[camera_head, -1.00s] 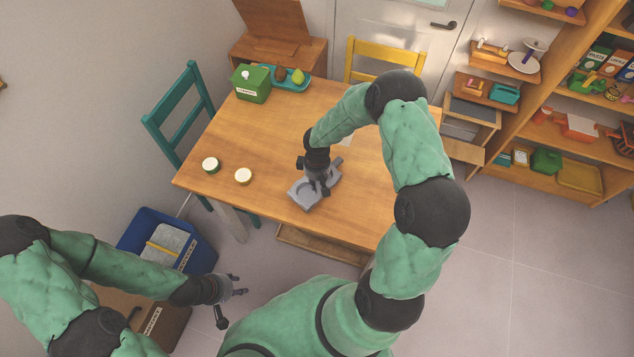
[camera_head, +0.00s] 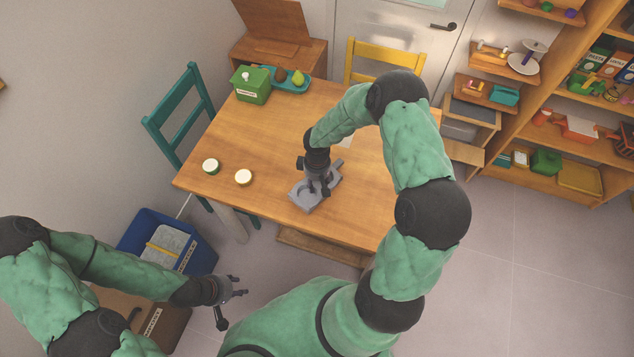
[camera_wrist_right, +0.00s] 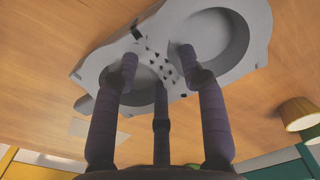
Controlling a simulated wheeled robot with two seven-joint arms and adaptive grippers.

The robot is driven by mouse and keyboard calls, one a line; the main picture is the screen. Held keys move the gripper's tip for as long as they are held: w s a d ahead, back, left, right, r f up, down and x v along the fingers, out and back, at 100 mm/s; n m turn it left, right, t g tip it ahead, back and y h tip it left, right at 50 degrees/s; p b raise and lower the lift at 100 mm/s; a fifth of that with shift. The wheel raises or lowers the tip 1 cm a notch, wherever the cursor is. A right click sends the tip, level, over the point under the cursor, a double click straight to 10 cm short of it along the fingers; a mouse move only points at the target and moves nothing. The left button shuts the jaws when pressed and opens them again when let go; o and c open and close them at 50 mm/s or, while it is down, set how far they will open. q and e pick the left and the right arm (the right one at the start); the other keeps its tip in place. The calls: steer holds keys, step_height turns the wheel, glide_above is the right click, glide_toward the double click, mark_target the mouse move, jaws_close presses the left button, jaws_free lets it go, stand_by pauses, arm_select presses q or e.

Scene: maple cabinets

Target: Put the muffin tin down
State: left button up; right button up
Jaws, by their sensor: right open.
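The grey muffin tin (camera_head: 306,199) rests on the wooden table (camera_head: 262,137) near its front edge. It also shows in the right wrist view (camera_wrist_right: 225,38), with its round cups facing the camera. My right gripper (camera_head: 323,191) is directly over the tin, fingers pointing down. In the right wrist view its fingers (camera_wrist_right: 155,70) are spread apart over the tin's middle; I cannot tell whether they touch it. My left gripper (camera_head: 240,287) is open and empty, off the table at the lower left, beyond the table's front edge.
A green box (camera_head: 252,84) and a teal tray (camera_head: 292,82) with a pear sit at the back. A blue bin (camera_head: 168,240) is on the floor at left. The table's middle is clear.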

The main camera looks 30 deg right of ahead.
step_height(320, 180, up, 11)
steer(key=p, duration=0.2)
steer(key=s+a+f+y, duration=0.1)
steer(key=s+a+f, duration=0.1)
steer(key=a+f, duration=0.1)
steer(key=s+a+f+m+y, duration=0.1)
steer(key=s+a+f, duration=0.1)
steer(key=a, duration=0.4)
steer(key=s+a+f+m+y, duration=0.1)
steer(key=s+a+f, duration=0.2)
steer(key=a+f, duration=0.1)
steer(key=shift+a+y, duration=0.15)
steer(key=shift+y, duration=0.15)
steer(key=s+a+f+m, duration=0.4)
steer(key=s+a, duration=0.1)
steer(key=s, duration=0.4)
steer(key=shift+s+a+f, duration=0.2)
steer(key=shift+s, duration=0.2)
